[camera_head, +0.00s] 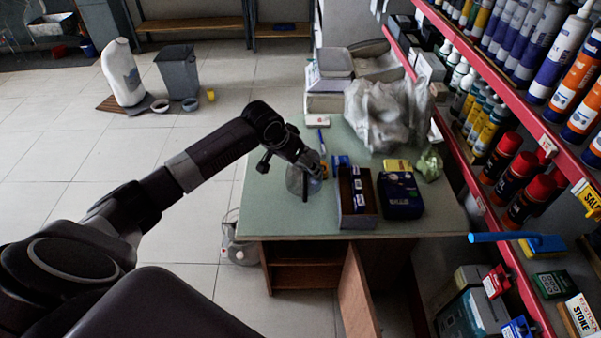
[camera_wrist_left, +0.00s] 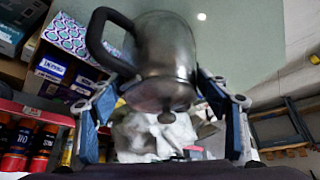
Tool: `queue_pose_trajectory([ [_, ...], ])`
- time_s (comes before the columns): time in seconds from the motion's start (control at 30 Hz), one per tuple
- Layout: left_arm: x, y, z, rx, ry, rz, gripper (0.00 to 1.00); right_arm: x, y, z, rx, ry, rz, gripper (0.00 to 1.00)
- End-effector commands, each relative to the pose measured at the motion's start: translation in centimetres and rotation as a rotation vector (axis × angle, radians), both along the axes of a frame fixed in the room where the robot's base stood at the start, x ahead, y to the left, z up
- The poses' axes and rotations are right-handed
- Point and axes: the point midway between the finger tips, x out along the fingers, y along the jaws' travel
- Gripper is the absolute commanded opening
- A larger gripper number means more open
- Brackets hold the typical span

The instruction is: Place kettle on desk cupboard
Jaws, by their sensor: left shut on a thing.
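A dark metallic kettle (camera_wrist_left: 166,48) with a black handle fills the middle of the left wrist view, between the two fingers of my left gripper (camera_wrist_left: 160,82), which is shut on its body. In the head view the kettle (camera_head: 295,181) shows partly behind my left gripper (camera_head: 309,168), over the front left part of the desk cupboard (camera_head: 265,205). The desk cupboard has a green top and a wooden base with an open door. I cannot tell whether the kettle touches the top. My right gripper is not in view.
Close right of the kettle stand an open dark box (camera_head: 357,212) and a dark blue pack (camera_head: 400,196). A plastic bag (camera_head: 382,112) and a scale (camera_head: 332,75) are at the back. Shelves of bottles (camera_head: 503,157) line the right. The desktop's front left is clear.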

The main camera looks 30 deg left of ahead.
Motion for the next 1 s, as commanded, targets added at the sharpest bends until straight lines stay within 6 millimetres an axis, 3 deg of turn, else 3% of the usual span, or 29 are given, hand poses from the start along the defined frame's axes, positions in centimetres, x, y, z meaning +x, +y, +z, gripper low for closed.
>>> queue_pose_trajectory([
  [0.3, 0.1, -0.1, -3.8, -0.001, -0.003, 0.0, 0.11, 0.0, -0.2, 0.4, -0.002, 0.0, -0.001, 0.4],
  [0.73, 0.1, 0.0, -4.5, -0.001, -0.003, 0.0, 0.11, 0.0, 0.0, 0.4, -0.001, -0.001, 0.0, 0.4],
  [0.77, 0.0, 0.0, -4.6, 0.0, 0.001, 0.0, 0.71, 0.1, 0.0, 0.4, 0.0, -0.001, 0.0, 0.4],
  [0.9, -0.1, 0.0, -4.6, 0.001, 0.001, -0.001, 0.87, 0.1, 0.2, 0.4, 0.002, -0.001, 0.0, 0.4],
  [1.0, -0.1, 0.0, -4.6, 0.001, 0.001, -0.001, 0.87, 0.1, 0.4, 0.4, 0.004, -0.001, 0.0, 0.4],
])
